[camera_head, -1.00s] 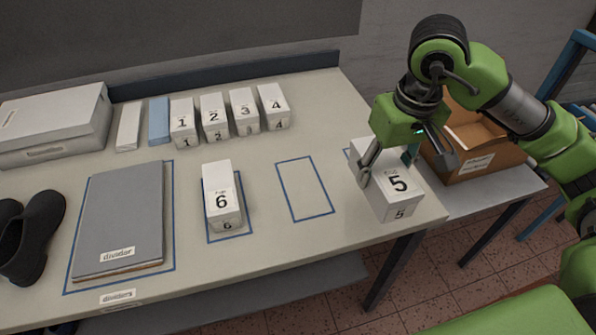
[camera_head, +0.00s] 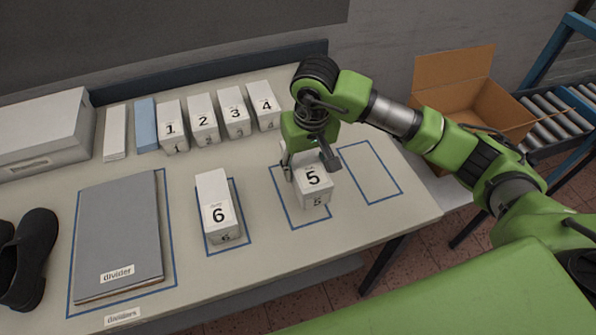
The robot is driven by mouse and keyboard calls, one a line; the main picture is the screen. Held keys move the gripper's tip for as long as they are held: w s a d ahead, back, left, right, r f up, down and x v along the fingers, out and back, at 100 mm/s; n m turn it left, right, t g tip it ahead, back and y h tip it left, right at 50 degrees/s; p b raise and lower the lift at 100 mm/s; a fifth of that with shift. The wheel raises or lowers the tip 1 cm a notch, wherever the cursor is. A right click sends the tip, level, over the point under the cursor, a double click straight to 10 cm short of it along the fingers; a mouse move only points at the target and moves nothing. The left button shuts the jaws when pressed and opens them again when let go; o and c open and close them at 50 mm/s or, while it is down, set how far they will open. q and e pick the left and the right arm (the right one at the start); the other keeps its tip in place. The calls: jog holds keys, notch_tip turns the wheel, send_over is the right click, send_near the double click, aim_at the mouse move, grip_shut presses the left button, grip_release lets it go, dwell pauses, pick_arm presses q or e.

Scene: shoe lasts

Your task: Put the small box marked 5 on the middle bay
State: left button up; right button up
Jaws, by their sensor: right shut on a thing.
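The small white box marked 5 (camera_head: 314,186) is over or on the middle blue-outlined bay (camera_head: 289,215). The outline shows to its left and in front of it. I cannot tell whether its base touches the table. My right gripper (camera_head: 311,166) is above the box with its fingers on either side of it, shut on it. The box marked 6 (camera_head: 217,207) stands in the bay to the left. The bay to the right (camera_head: 370,172) is empty. My left gripper is not in view.
Boxes 1 (camera_head: 172,127), 2 (camera_head: 203,119), 3 (camera_head: 234,114) and 4 (camera_head: 263,106) stand in a row at the back. A grey divider stack (camera_head: 119,235) and black boots (camera_head: 28,262) are at left. An open cardboard box (camera_head: 455,85) is beyond the table's right end.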

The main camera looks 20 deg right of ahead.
jog(key=shift+w+a+f, duration=0.2)
jog(key=shift+a+f, duration=0.2)
jog(key=shift+f, duration=0.1)
jog(key=f, duration=0.1)
jog(key=f+p, duration=0.2)
jog(key=shift+w+a+f, duration=0.25)
jog(key=shift+a+f, duration=0.05)
jog(key=shift+f, duration=0.4)
jog(key=o, duration=1.2)
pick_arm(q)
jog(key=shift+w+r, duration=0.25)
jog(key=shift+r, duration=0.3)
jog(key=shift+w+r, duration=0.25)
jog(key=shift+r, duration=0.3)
pick_arm(e)
jog(key=shift+o, duration=0.2)
jog(key=shift+r, duration=0.1)
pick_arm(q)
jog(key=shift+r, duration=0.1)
